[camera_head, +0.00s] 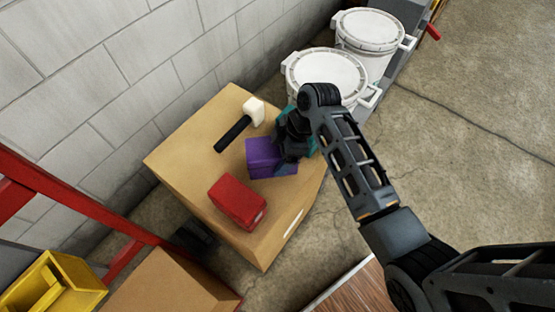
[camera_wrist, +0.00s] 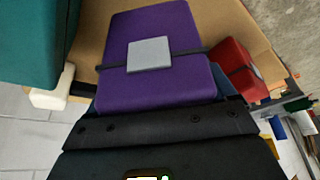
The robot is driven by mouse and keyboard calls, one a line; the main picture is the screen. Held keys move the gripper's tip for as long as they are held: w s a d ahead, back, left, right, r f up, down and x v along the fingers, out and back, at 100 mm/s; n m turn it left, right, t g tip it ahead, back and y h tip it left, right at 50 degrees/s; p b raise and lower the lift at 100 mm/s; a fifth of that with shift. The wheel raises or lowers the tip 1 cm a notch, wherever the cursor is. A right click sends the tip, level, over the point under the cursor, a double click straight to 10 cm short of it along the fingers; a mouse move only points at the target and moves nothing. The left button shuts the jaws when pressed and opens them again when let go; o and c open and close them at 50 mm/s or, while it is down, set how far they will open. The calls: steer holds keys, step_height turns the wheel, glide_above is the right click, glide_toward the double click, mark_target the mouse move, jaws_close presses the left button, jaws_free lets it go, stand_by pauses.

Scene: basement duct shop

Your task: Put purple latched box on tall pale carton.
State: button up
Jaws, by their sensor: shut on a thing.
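The purple latched box (camera_head: 262,158) is at the right part of the tall pale carton's top (camera_head: 190,145). In the wrist view the box (camera_wrist: 180,85) shows a grey latch plate and a dark strap. My gripper (camera_head: 284,147) is shut on its near edge in the wrist view (camera_wrist: 155,118). The gripper hides part of the box in the head view. I cannot tell whether the box touches the carton top or is held just above it.
A red box (camera_head: 237,201) and a white-headed mallet (camera_head: 236,122) are on the carton, either side of the purple box. A teal object (camera_wrist: 35,45) is close at left in the wrist view. White lidded drums (camera_head: 328,72) stand behind; a red rail (camera_head: 75,205) is at left.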

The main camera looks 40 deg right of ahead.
steer(key=shift+w+a+f, duration=0.1)
steer(key=shift+w+f, duration=0.05)
steer(key=shift+f, duration=1.9)
steer(key=shift+f, duration=0.1)
steer(key=o, duration=1.1)
steer(key=shift+o, duration=0.2)
steer(key=v, duration=1.2)
steer(key=shift+p, duration=0.3)
